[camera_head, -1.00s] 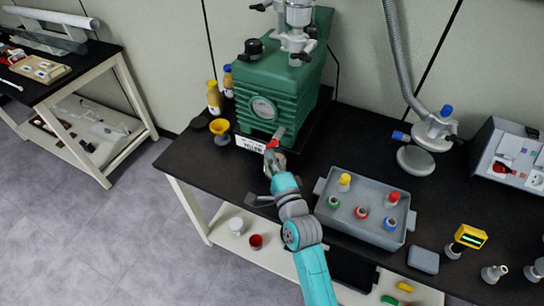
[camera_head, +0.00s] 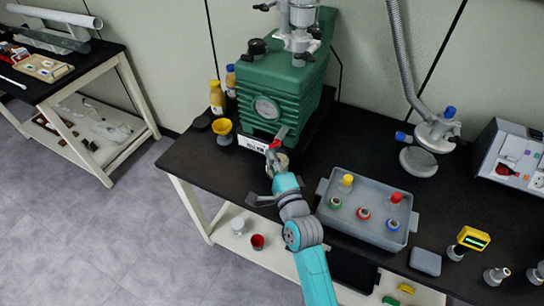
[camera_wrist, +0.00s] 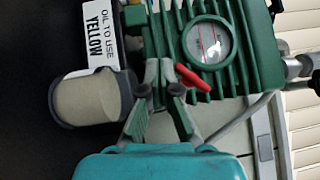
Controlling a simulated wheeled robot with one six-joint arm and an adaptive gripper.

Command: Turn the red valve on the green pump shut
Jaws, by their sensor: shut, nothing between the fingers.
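The green pump (camera_head: 283,88) stands at the back of the black bench, with a round gauge (camera_wrist: 208,43) on its ribbed front. Its red valve handle (camera_head: 280,137) sits low on the front; in the wrist view the red handle (camera_wrist: 194,77) slants down to the right, below the gauge. My gripper (camera_head: 275,158) is at the pump's front, just below the valve in the head view. In the wrist view my gripper (camera_wrist: 160,70) is shut and empty, its fingertips just left of the handle's upper end. I cannot tell whether they touch it.
A label reading "OIL TO USE YELLOW" (camera_wrist: 100,32) is on the pump. A yellow funnel cup (camera_head: 222,128) and bottles (camera_head: 217,97) stand left of it. A grey tray (camera_head: 330,217) with several coloured caps lies right of my arm. A hose (camera_head: 408,75) hangs behind.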

